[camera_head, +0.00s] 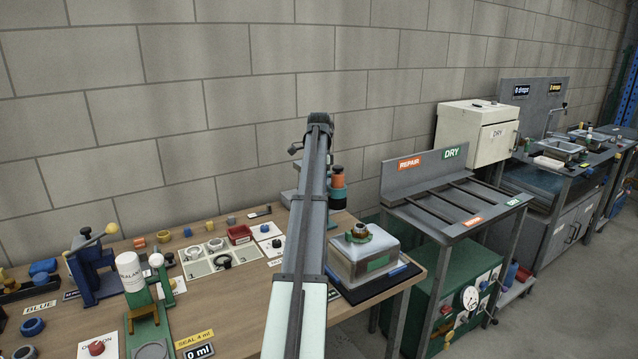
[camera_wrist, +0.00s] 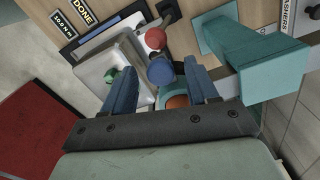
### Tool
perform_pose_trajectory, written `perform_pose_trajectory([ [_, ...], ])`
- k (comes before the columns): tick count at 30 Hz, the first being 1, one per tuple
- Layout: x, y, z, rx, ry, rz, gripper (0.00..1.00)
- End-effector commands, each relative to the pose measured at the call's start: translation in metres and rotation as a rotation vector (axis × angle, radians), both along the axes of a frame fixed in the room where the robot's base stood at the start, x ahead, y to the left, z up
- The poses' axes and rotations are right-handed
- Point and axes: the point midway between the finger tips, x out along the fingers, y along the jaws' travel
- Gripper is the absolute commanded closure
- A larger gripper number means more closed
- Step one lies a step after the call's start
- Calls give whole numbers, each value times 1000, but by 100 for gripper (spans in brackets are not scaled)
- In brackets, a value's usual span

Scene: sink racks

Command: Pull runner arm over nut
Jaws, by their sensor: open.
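In the wrist view my gripper (camera_wrist: 160,76) is open, with its two blue-grey fingers apart. A blue round knob (camera_wrist: 160,71) shows between the fingertips, and a red ball (camera_wrist: 156,39) lies just beyond it. I cannot tell whether either finger touches the knob. A teal part with an orange face (camera_wrist: 177,101) is close below the fingers, partly covered by my gripper. In the head view an orange and teal upright (camera_head: 337,190) stands at the bench's back right. I cannot clearly identify the runner arm.
A large teal block (camera_wrist: 268,68) sits close right of my fingers in the wrist view. The wooden bench (camera_head: 235,300) holds trays and several small parts at the left. A grey DRY/REPAIR rack (camera_head: 440,205) stands right of the bench. My arm hides the bench middle.

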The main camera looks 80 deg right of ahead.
Motion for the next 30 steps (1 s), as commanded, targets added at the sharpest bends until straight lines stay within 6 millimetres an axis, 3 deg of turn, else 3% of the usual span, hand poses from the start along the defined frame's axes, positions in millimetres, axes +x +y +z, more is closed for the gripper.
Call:
perform_pose_trajectory([
  [5, 0, 0, 0, 0, 0, 0, 42],
  [23, 0, 0, 0, 0, 0, 0, 100],
  [30, 0, 0, 0, 0, 0, 0, 100],
])
